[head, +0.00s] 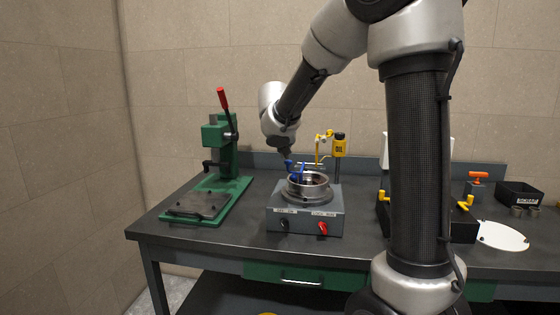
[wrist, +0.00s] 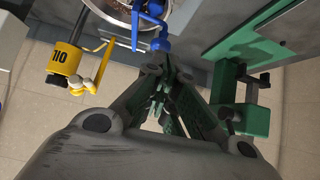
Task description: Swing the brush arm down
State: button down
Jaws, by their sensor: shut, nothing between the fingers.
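The brush arm (wrist: 157,36) is blue, with rounded joints, at the top of the wrist view. In the head view the blue brush arm (head: 289,164) shows at the rim of a round metal bowl (head: 308,190). The bowl sits on a grey machine box (head: 300,220). My gripper (wrist: 167,74) is shut and empty, with its tips just below the blue arm in the wrist view. Whether the tips touch the blue arm I cannot tell. In the head view my wrist partly hides the gripper.
A yellow oil dispenser (head: 339,147) with a thin yellow arm stands behind the bowl. A green press (head: 222,150) with a red-handled lever is at the left. A white plate (head: 502,236) and a black bin (head: 519,194) are at the right. Bare bench lies between press and machine.

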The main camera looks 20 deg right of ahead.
jog(key=s+a+f, duration=0.4)
jog(key=s+a, duration=0.1)
jog(key=s, duration=0.2)
jog(key=shift+s, duration=0.35)
jog(key=s+d+f+n+g, duration=0.1)
jog(key=s+d+n+g, duration=0.25)
jog(key=s, duration=0.45)
jog(key=s+d+f+n+g, duration=0.15)
jog(key=s+d+n, duration=0.25)
jog(key=s, duration=0.4)
jog(key=s+a+r+y, duration=0.2)
jog(key=s, duration=0.4)
jog(key=s+a+r+t+y, duration=0.1)
jog(key=s+a+r+y, duration=0.1)
jog(key=s, duration=0.5)
jog(key=shift+m+y, duration=0.45)
jog(key=shift+y, duration=0.15)
